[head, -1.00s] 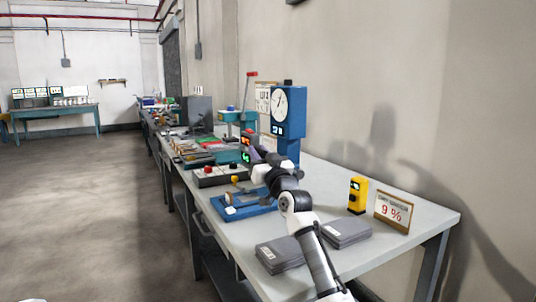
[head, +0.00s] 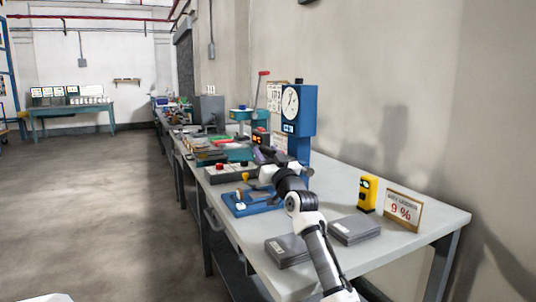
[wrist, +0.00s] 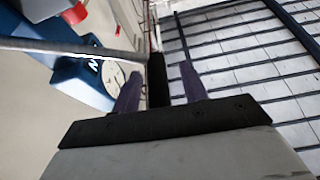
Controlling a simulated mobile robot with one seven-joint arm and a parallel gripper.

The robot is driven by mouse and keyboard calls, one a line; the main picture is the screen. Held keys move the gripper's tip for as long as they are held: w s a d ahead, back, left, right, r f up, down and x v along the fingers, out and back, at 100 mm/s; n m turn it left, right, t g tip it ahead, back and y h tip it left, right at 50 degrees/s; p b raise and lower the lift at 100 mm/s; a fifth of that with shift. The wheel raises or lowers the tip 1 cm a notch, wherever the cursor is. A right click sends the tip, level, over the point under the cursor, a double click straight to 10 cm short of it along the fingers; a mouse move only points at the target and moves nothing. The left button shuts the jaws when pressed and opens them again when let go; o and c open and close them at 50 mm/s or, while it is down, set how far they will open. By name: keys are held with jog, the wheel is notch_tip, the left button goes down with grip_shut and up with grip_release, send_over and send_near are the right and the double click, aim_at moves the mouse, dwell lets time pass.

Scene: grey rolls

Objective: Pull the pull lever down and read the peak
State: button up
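The blue pull tester (head: 306,119) with its round white dial (head: 290,102) stands on the bench against the wall. The dial also shows in the wrist view (wrist: 113,73), tilted; its needle is too small to read. A grey rod (wrist: 70,47) crosses from the left and meets a black upright grip (wrist: 157,78), which looks like the pull lever. My gripper (wrist: 160,80) is open, with a purple finger on each side of the black grip and gaps showing. I cannot tell how deep the grip sits between them. In the head view my gripper (head: 262,154) is in front of the tester, partly hiding its lower part.
A blue fixture (head: 250,206) lies left of my arm. Grey stacks (head: 354,230), a yellow device (head: 367,194) and a "9 %" sign (head: 403,211) are at the right. A teal press with a red-topped lever (head: 263,74) stands behind. The floor at left is clear.

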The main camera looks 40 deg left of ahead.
jog(key=shift+r, duration=0.15)
notch_tip(320, 180, up, 20)
jog(key=p, duration=0.2)
jog(key=shift+p, duration=0.35)
jog(key=shift+c, duration=0.2)
